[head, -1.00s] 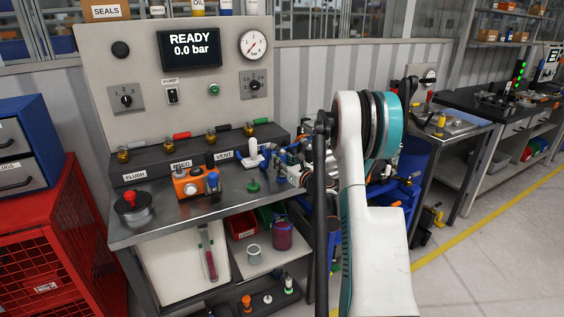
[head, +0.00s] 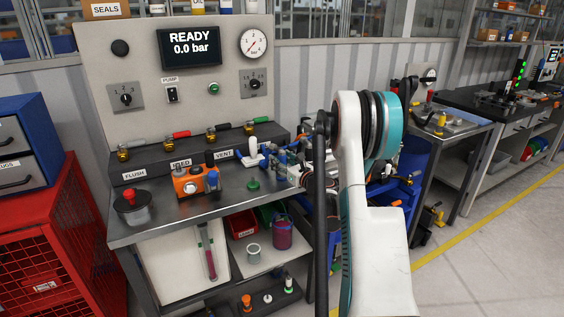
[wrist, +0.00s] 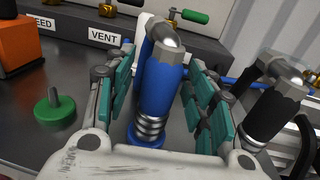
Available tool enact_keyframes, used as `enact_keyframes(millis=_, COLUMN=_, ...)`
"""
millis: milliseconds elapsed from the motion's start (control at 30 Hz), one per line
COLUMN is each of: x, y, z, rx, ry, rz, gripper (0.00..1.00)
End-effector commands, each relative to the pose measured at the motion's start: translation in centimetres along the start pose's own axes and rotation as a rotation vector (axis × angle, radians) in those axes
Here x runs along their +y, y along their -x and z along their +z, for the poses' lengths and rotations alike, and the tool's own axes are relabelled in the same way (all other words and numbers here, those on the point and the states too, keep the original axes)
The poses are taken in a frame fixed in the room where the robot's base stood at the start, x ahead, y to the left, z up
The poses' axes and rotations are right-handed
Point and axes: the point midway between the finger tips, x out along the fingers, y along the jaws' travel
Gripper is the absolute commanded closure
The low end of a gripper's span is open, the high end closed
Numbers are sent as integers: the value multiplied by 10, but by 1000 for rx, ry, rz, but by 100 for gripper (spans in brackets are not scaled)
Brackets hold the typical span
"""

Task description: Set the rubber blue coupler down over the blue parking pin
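The blue coupler (wrist: 162,85) stands nearly upright in the wrist view, with a metal elbow on top and metal rings at its lower end. A blue round base (wrist: 146,139), seemingly that of the blue parking pin, shows directly under it; the pin's shaft is hidden. My gripper (wrist: 165,90) has its teal-padded fingers on both sides of the coupler, with gaps visible between pads and coupler, so it looks open. In the head view my gripper is small and partly hidden by my arm at the bench's right end.
A green parking pin (wrist: 54,108) stands bare to the left; it also shows in the head view (head: 253,186). A black coupler (wrist: 270,105) stands close on the right. An orange block (head: 188,183) and the valve panel (wrist: 110,35) lie behind and left.

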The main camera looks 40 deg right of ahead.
Motion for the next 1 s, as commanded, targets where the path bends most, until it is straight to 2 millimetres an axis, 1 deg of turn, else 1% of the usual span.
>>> enact_keyframes(millis=233, x=0, y=1, z=0, rx=0, ry=1, rz=0, gripper=50)
enact_keyframes(millis=367, x=-1, y=9, z=0, rx=0, ry=0, rz=-1, gripper=50)
enact_keyframes(millis=467, x=-1, y=24, z=0, rx=0, ry=0, rz=-2, gripper=50)
enact_keyframes(millis=700, x=-2, y=74, z=0, rx=0, ry=0, rz=-3, gripper=50)
enact_keyframes(millis=800, x=-1, y=92, z=0, rx=0, ry=0, rz=-3, gripper=50)
enact_keyframes(millis=900, x=-1, y=106, z=0, rx=0, ry=0, rz=-1, gripper=50)
enact_keyframes(millis=1000, x=0, y=114, z=0, rx=0, ry=0, rz=-1, gripper=50)
